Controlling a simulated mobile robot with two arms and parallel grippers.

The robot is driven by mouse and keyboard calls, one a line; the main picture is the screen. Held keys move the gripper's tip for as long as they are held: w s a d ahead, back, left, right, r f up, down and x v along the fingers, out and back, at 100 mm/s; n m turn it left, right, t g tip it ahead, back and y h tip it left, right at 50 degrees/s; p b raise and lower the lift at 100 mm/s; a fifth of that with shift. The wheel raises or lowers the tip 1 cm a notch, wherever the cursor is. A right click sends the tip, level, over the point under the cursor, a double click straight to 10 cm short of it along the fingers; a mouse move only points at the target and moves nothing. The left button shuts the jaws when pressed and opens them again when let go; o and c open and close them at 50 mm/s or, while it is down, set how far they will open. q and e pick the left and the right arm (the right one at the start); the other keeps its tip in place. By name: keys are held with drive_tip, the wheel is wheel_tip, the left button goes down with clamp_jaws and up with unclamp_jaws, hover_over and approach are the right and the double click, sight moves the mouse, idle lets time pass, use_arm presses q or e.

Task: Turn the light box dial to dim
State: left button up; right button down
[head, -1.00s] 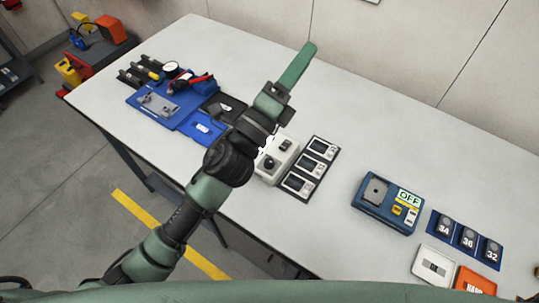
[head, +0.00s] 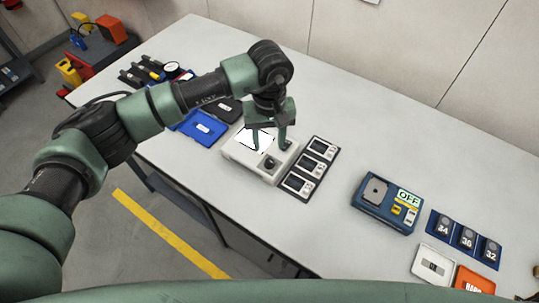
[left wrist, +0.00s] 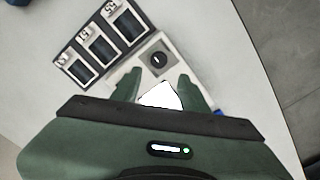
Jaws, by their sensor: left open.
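The light box (head: 236,156) is a pale box on the table, with a bright white lit panel (head: 250,137) on top. Its dark round dial (head: 269,164) is on the near right part of the top. My left gripper (head: 270,146) points down over the box, its two fingers apart and empty, just behind the dial. In the left wrist view the dial (left wrist: 157,59) shows ahead of the spread fingertips (left wrist: 158,78), with no finger around it. The lit panel shows partly between the fingers. My right gripper is not in view.
A dark strip with several white framed tiles (head: 310,167) lies right of the box. A blue device reading OFF (head: 370,208) and numbered pucks (head: 466,236) stand farther right. Blue trays (head: 203,127) lie to the left. The table's back is clear.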

sight(270, 161)
use_arm(q)
wheel_tip(270, 161, down, 6)
drive_tip(key=shift+s+d+f+p, duration=0.1)
drive_tip(key=shift+p, duration=1.05)
drive_tip(key=shift+f, duration=0.5)
clamp_jaws()
